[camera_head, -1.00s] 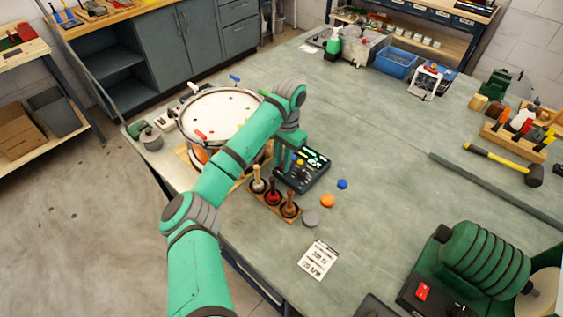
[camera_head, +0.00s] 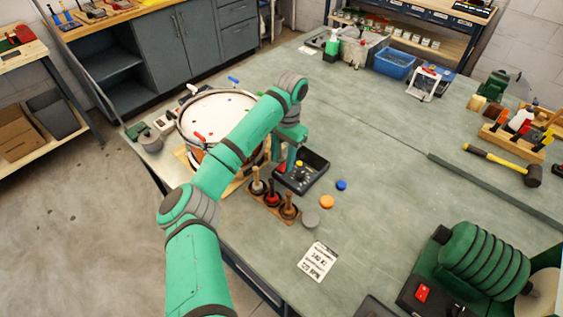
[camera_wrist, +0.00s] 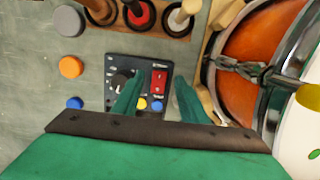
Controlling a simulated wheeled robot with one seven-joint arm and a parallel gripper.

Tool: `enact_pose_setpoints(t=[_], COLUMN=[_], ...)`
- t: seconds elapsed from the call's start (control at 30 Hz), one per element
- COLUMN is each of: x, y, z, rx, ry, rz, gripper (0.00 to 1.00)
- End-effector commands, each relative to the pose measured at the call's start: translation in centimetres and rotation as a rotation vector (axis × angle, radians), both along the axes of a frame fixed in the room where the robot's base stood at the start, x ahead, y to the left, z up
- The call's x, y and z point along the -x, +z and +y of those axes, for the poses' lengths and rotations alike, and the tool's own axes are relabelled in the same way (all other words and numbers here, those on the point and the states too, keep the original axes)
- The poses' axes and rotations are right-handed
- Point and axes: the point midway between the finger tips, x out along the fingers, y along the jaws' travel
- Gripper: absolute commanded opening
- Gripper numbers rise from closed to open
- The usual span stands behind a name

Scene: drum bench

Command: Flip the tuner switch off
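The tuner (camera_head: 311,177) is a black box on the bench with a dark display. In the wrist view the tuner (camera_wrist: 114,64) shows a black knob, a red switch (camera_wrist: 159,83), a yellow button (camera_wrist: 141,104) and a blue button (camera_wrist: 157,107). My gripper (camera_wrist: 157,79) is open above the tuner. Its two green fingers appear on either side of the red switch, with nothing between them held. I cannot tell whether a fingertip touches the switch. In the head view my gripper (camera_head: 290,160) partly covers the tuner's left side.
A drum (camera_head: 218,112) stands behind and left of the tuner. A wooden rack (camera_head: 283,217) with several handled tools lies in front. Orange (camera_head: 327,201), blue (camera_head: 341,185) and grey (camera_head: 310,219) discs lie to the right. The bench beyond them is largely clear.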

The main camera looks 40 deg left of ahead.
Motion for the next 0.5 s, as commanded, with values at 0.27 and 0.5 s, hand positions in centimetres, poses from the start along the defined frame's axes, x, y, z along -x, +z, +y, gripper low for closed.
enact_pose_setpoints(t=[0.27,0.5], x=[-0.7,-1.0], y=[5.2,8.1], z=[0.1,0.0], rx=[-0.005,-0.002], ry=[-0.001,0.001], rz=[-0.001,0.000], gripper=[0.39,0.39])
